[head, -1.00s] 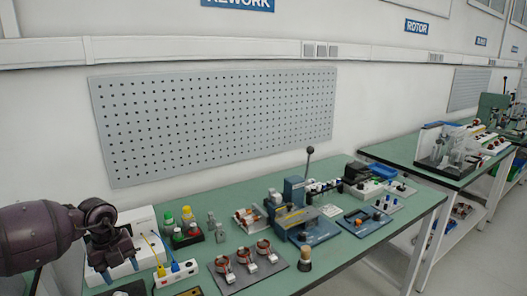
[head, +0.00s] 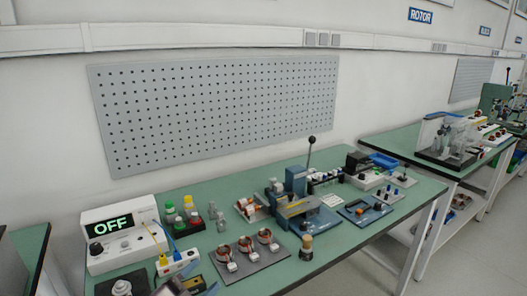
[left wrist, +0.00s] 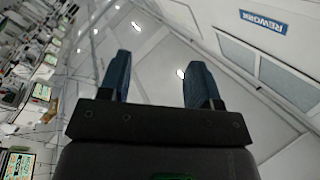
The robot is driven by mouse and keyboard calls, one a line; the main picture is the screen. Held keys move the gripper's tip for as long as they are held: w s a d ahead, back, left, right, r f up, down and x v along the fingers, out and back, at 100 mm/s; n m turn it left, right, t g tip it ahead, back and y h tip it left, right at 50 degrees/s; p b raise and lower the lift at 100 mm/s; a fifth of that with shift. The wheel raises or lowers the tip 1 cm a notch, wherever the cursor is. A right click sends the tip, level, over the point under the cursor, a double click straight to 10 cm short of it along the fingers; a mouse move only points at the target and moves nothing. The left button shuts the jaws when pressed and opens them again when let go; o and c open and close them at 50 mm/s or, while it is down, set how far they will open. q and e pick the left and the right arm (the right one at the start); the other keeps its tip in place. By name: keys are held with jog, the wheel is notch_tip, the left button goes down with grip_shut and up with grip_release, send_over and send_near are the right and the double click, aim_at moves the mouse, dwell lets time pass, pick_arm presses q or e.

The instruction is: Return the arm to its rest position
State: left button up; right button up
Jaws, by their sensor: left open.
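My left gripper (left wrist: 158,78) shows clearly in the left wrist view, with its two blue-grey fingers well apart. It is open and nothing is between the fingers. Beyond the fingers I see a pale surface with bright spots, not the bench top close up. In the head view only what looks like its fingertips (head: 192,289) shows at the bottom edge, in front of the bench. The rest of the left arm is out of the head view. My right gripper is not in view.
The green bench (head: 345,243) carries a white unit reading OFF (head: 125,240), a power strip (head: 180,262), a plate with copper-coloured coils (head: 250,262) and a blue press (head: 297,205). A pegboard (head: 215,110) hangs behind. The air above the bench is clear.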

pick_arm(q)
jog(key=s+a+f+n+g+y, duration=0.3)
jog(key=s+a+f+n+y, duration=0.4)
jog(key=s+a+n+y, duration=0.35)
jog(key=s+a+f+n+g, duration=0.25)
jog(key=s+g, duration=0.25)
jog(key=s, duration=0.4)
jog(key=s+a+f+n+g, duration=0.2)
jog(key=s+f+g, duration=0.25)
jog(key=s, duration=0.55)
jog(key=w+f+t, duration=0.7)
jog(key=w+f, duration=0.1)
jog(key=f, duration=0.1)
jog(key=shift+d+f+m, duration=0.25)
jog(key=shift+m, duration=0.15)
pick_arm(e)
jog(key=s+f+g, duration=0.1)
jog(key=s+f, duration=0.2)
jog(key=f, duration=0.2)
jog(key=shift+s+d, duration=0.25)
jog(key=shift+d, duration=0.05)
